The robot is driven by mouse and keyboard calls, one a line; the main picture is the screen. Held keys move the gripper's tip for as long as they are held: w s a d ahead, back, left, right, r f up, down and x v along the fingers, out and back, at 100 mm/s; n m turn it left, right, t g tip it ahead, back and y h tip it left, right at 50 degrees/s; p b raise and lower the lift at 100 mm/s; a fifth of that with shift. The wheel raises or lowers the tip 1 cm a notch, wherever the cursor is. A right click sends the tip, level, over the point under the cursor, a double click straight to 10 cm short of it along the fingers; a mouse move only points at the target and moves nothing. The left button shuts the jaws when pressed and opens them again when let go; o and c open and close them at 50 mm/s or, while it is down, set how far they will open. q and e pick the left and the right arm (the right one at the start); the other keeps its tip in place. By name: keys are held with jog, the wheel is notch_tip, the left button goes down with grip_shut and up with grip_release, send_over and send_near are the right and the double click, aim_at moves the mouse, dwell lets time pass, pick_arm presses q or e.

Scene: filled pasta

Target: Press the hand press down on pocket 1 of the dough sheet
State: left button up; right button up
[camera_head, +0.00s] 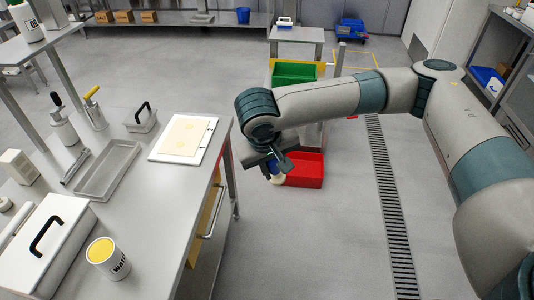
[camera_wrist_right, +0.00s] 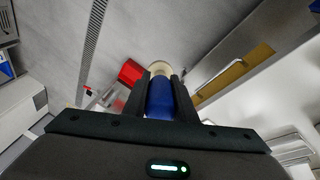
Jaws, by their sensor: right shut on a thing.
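My right gripper (camera_head: 275,165) is shut on the hand press, which has a blue handle and a cream end (camera_head: 277,180). In the right wrist view the blue handle (camera_wrist_right: 160,100) sits between the two dark fingers. The gripper hangs over the floor, to the right of the table and apart from it. The pale yellow dough sheet (camera_head: 184,136) lies on a white board (camera_head: 206,146) near the table's right edge. Faint pocket marks show on the sheet, but I cannot tell which is pocket 1. My left gripper is out of view.
The steel table (camera_head: 160,215) also holds an empty metal tray (camera_head: 108,172), a lidded box with a black handle (camera_head: 140,119), a white lidded container (camera_head: 45,245) and a can of yellow contents (camera_head: 108,258). A red bin (camera_head: 306,171) and a green bin (camera_head: 293,73) stand beyond my gripper.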

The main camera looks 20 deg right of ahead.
jog(key=s+f, duration=0.3)
jog(key=f, duration=0.6)
jog(key=shift+s+d+f, duration=0.15)
jog(key=shift+d+f, duration=0.05)
jog(key=shift+f, duration=0.1)
